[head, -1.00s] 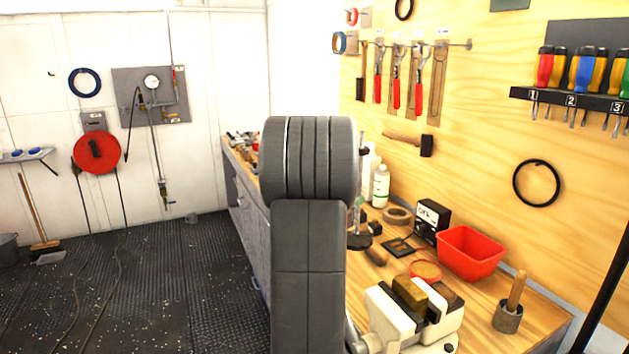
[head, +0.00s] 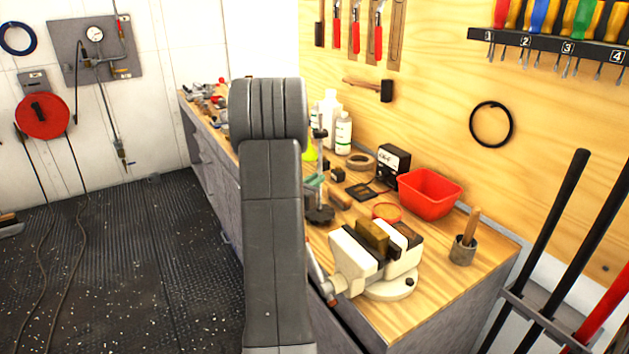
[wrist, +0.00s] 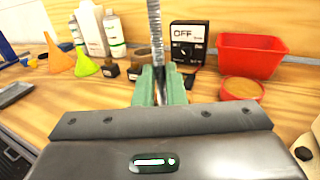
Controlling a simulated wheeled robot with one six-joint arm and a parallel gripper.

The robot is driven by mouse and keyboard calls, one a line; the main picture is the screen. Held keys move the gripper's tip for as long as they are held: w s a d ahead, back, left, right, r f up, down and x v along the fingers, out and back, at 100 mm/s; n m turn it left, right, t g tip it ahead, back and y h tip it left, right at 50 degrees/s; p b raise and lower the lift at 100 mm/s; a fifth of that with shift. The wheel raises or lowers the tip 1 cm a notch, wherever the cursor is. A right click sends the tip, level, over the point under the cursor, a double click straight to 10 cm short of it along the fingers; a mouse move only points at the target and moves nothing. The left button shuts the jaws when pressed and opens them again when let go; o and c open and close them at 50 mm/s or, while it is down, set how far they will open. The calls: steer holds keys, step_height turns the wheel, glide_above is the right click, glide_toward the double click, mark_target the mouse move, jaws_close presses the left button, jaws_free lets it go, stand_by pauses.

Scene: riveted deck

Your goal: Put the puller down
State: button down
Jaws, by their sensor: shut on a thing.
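The puller (head: 320,152) is a dark metal tool with an upright threaded rod and a wide dark lower end. In the head view it is upright over the bench, just behind and left of the vise. My gripper (head: 314,181) has green fingers and is shut on it. In the wrist view the threaded rod (wrist: 156,38) rises between the green fingers of my gripper (wrist: 157,88). My arm hides part of the puller's left side in the head view. I cannot tell whether its lower end touches the bench top (head: 462,284).
A cream vise (head: 350,258) stands near the bench's front edge. A red bin (head: 430,193), a black OFF box (head: 392,163), a tape roll (head: 360,162), white bottles (head: 343,131) and a mallet cup (head: 463,250) stand nearby. Bare wood lies right of the vise.

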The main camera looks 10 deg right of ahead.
steer(key=shift+f, duration=0.1)
steer(key=c, duration=1.5)
jaws_free()
steer(key=b+v, duration=0.1)
steer(key=v, duration=1.1)
steer(key=shift+r+b, duration=0.2)
steer(key=shift+b, duration=0.2)
